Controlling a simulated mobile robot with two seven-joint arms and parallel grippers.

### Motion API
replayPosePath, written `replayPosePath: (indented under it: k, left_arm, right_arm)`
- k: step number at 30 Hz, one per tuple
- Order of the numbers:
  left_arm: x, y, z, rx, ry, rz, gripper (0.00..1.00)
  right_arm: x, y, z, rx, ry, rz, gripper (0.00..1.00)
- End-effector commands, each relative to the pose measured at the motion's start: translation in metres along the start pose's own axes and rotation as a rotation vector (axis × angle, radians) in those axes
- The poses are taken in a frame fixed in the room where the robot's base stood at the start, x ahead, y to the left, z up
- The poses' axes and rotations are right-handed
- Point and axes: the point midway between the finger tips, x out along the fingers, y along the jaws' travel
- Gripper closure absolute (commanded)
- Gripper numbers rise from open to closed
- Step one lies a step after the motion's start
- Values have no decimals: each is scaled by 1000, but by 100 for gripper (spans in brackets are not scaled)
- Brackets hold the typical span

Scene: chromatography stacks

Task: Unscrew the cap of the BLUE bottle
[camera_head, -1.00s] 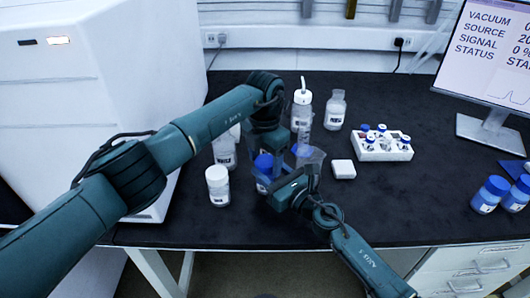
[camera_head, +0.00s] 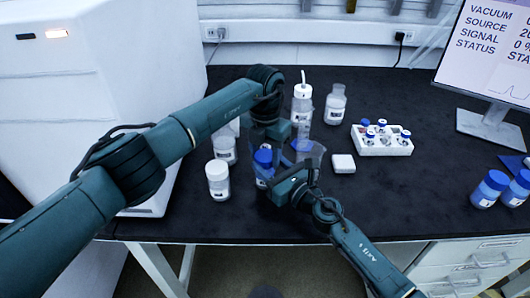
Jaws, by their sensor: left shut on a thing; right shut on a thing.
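The blue-capped bottle (camera_head: 261,172) stands upright near the front of the dark bench, left of centre, partly hidden by my grippers. Its blue cap (camera_head: 263,157) shows between the gripper parts. My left gripper (camera_head: 266,150) comes down from above and is shut on the cap. My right gripper (camera_head: 272,180) reaches in from the front right, low beside the bottle, and is shut on the bottle's body. The exact finger contact is hard to see at this size.
A wash bottle (camera_head: 302,103) and a clear bottle (camera_head: 335,105) stand behind. A white vial rack (camera_head: 382,148) and small white box (camera_head: 343,163) lie right.

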Motion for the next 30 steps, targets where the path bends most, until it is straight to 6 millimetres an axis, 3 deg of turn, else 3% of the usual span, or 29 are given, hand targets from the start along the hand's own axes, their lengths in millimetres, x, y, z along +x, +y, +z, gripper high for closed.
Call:
replayPosePath:
  k: [10,11,18,26,30]
  left_arm:
    - [0,0,0,-72,-1,-1,81]
    - [0,0,0,-72,0,-1,52]
    - [0,0,0,-69,-1,-1,33]
    - [-1,-1,0,-68,-1,-1,32]
    - [-12,0,1,-67,-4,-2,32]
  right_arm:
    - [0,-2,-1,1,1,-6,100]
    - [0,-2,-1,1,1,-6,100]
    - [0,-2,-1,0,1,-5,100]
    - [0,-1,0,0,1,-2,100]
    - [0,0,0,0,1,-1,100]
